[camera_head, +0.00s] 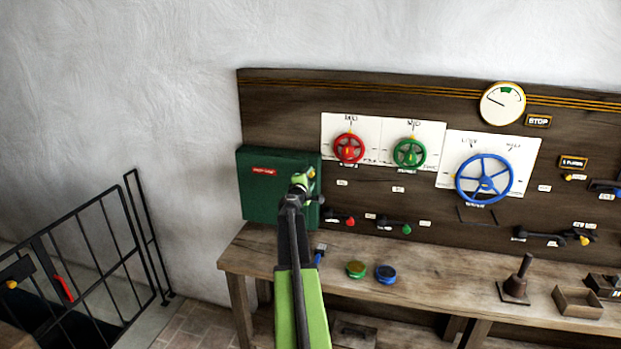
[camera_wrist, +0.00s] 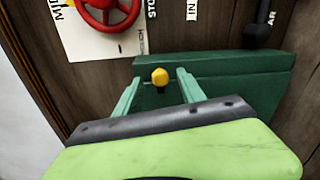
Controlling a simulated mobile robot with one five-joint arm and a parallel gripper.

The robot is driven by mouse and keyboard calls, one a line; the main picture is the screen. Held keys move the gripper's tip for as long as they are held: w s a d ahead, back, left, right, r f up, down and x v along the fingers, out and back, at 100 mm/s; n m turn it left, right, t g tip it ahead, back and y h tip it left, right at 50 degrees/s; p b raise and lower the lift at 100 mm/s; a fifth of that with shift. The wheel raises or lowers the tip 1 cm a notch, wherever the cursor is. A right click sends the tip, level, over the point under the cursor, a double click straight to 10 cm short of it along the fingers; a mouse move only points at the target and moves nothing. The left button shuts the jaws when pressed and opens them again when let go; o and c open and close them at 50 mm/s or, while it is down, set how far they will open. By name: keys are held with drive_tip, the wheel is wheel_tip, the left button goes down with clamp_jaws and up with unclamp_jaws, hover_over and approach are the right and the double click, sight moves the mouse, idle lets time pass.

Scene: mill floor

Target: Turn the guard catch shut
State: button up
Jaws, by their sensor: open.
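A dark green box (camera_head: 262,190) with a red label is fixed at the left end of the wooden panel. A small yellow-tipped knob (camera_wrist: 160,76) shows against the box in the wrist view, and a yellow tip (camera_head: 311,172) shows beside my gripper in the head view. This looks like the guard catch; its label and angle cannot be read. My gripper (camera_wrist: 157,85) is open, with its two fingers on either side of the knob and a visible gap to each. In the head view, my gripper (camera_head: 301,183) covers the right part of the box.
A red wheel (camera_head: 349,148), green wheel (camera_head: 409,153) and blue wheel (camera_head: 484,179) are on the panel to the right. Small levers (camera_head: 394,224) sit below. The wooden bench (camera_head: 450,275) carries a green and a blue disc. A black gate (camera_head: 90,250) stands at the left.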

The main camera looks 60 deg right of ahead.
drive_tip(key=p+v, duration=0.1)
drive_tip(key=v, duration=1.5)
drive_tip(key=shift+d, duration=0.1)
drive_tip(key=w+a+n+t+y, duration=0.2)
drive_tip(key=w+a+n+t, duration=0.15)
drive_tip(key=w+a, duration=1.3)
drive_tip(key=w+a+f+m+t+y, duration=0.1)
drive_tip(key=w+a+f+y, duration=0.15)
drive_tip(key=a, duration=0.45)
drive_tip(key=w+a+f+m+y, duration=0.1)
drive_tip(key=w+a+f, duration=0.15)
drive_tip(key=a, duration=0.45)
drive_tip(key=s+a+f+m+g+y, duration=0.1)
drive_tip(key=a+f+m+g+y, duration=0.1)
drive_tip(key=a+f, duration=0.5)
drive_tip(key=s+a+f+m+g+y, duration=0.1)
drive_tip(key=s+a+f+m+y, duration=0.2)
drive_tip(key=a, duration=0.8)
drive_tip(key=s+a+f+m+g+y, duration=0.1)
drive_tip(key=s+a+f+g+y, duration=0.2)
drive_tip(key=s+a, duration=0.3)
drive_tip(key=s+a+f+m+g+y, duration=0.1)
drive_tip(key=s+a+f+g+y, duration=0.2)
drive_tip(key=a, duration=0.5)
drive_tip(key=s+f, duration=0.1)
drive_tip(key=s, duration=0.1)
drive_tip(key=shift+s+a, duration=0.35)
